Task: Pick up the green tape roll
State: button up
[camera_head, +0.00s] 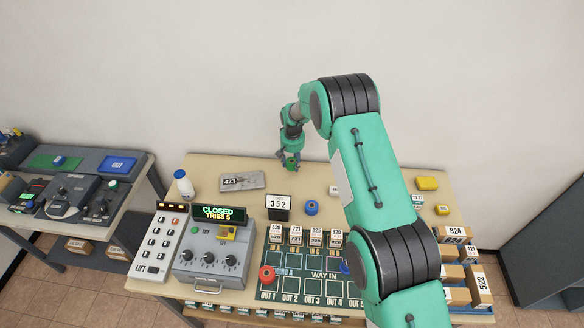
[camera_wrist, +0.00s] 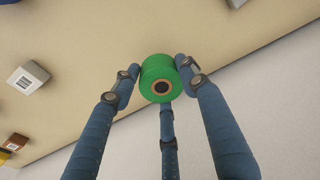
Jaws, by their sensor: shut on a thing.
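The green tape roll (camera_wrist: 160,78) is a short green cylinder with a brown ring and dark hole in its end. In the wrist view it sits between the fingers of my gripper (camera_wrist: 160,75), which are shut on it. In the head view my gripper (camera_head: 290,160) is over the back of the table, and a small part of the green tape roll (camera_head: 290,163) shows between the fingers. I cannot tell exactly how far the roll is above the tabletop.
On the table (camera_head: 330,172) stand a white bottle (camera_head: 184,184), a grey plate marked 473 (camera_head: 242,181), a 352 sign (camera_head: 278,204) and a blue roll (camera_head: 311,207). Boxes (camera_head: 455,270) fill the right. The wall is close behind.

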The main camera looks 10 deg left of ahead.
aim_at(292, 161)
jog(key=shift+r, duration=2.95)
jog(key=shift+s+d, duration=0.1)
